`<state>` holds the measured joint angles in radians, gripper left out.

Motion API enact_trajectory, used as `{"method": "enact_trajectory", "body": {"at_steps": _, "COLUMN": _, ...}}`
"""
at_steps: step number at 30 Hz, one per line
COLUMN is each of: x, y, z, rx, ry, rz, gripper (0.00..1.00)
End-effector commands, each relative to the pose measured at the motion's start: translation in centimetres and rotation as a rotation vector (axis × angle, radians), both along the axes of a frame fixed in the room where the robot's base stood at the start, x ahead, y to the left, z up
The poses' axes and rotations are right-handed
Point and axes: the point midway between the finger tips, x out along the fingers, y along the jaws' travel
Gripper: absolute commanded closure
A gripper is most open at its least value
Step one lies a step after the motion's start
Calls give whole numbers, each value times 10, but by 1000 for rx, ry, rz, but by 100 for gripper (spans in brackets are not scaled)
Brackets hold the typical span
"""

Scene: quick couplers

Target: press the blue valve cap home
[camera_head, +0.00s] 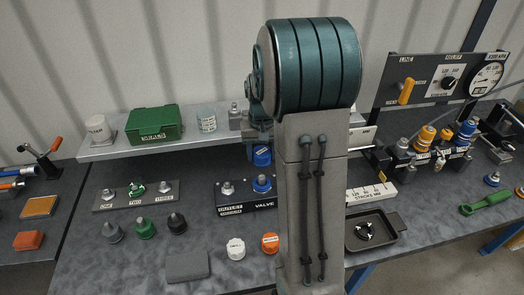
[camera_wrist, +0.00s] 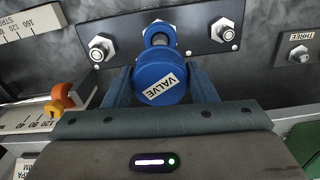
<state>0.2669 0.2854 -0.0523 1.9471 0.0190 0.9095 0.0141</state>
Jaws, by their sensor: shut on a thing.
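The blue valve cap (camera_wrist: 160,78) is labelled VALVE and sits between the two fingers of my gripper (camera_wrist: 160,88), which is shut on it. In the head view the cap (camera_head: 262,156) shows just left of my arm, above the blue-ringed fitting (camera_head: 262,184) on the dark block (camera_head: 232,208) marked VALVE. A gap shows between cap and fitting there. In the wrist view the fitting (camera_wrist: 160,33) shows just beyond the cap, partly hidden by it. My arm hides most of the gripper in the head view.
An uncapped fitting (camera_head: 227,188) stands left on the same block. White (camera_head: 236,248) and orange (camera_head: 269,243) caps lie in front. A second block (camera_head: 137,196) with several fittings is further left. A dark tray (camera_head: 374,230) and a stroke scale (camera_head: 371,193) are right of my arm.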

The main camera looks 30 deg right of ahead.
Motion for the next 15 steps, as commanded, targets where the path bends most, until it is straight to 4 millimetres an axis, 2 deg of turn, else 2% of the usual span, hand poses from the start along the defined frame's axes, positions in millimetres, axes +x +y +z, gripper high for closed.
{"method": "enact_trajectory", "body": {"at_steps": 7, "x": -2, "y": 1, "z": -6, "rx": 0, "ry": 0, "rz": 1, "gripper": 65}}
{"method": "enact_trajectory", "body": {"at_steps": 15, "x": -2, "y": 0, "z": -30, "rx": 0, "ry": 1, "rz": 0, "gripper": 65}}
